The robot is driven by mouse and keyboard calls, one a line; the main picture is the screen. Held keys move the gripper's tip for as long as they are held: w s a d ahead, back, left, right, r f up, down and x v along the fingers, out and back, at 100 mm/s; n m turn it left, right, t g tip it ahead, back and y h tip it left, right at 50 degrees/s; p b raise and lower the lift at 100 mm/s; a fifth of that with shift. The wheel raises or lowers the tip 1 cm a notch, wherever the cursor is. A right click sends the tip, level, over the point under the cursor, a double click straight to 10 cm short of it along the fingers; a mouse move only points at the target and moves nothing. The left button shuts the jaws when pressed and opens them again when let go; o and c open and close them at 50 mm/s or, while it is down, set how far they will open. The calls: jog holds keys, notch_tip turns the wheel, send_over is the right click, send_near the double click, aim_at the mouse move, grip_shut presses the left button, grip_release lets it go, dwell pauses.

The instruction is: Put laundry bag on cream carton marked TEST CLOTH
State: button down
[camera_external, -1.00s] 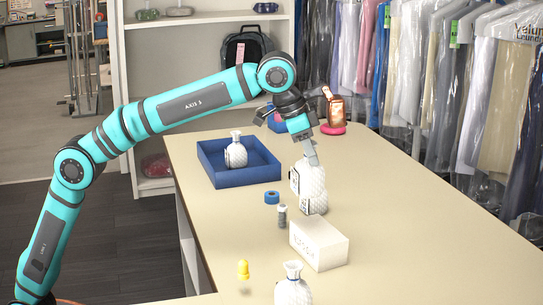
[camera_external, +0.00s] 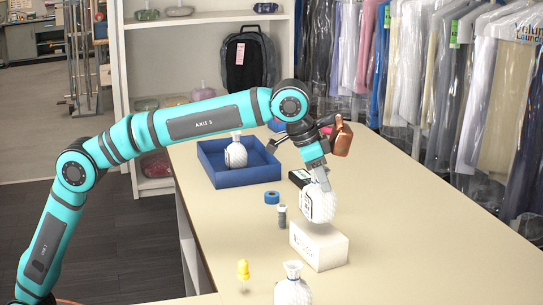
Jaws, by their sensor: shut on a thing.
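My gripper (camera_external: 318,184) is shut on the neck of a white quilted laundry bag (camera_external: 319,206) with a dark-edged label on its left side. The bag hangs nearly upright over the cream carton (camera_external: 328,252). Its lower end overlaps the carton's top in the picture, and I cannot tell whether they touch. The carton stands on the table with faint, unreadable lettering on its front face. Similar white bags stand in the blue tray (camera_external: 265,178) and at the table's front edge (camera_external: 293,290).
A blue tape roll (camera_external: 272,197) and a small grey-capped cylinder (camera_external: 282,216) stand left of the carton. A yellow-topped item (camera_external: 243,269) is nearer the front. A dark flat object (camera_external: 298,177) lies behind the held bag. The table's right side is clear.

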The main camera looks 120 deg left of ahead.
aim_at(322, 191)
jog(key=shift+f, duration=1.6)
jog(key=shift+f, duration=0.15)
jog(key=c, duration=1.3)
grip_release()
jog(key=v, duration=1.2)
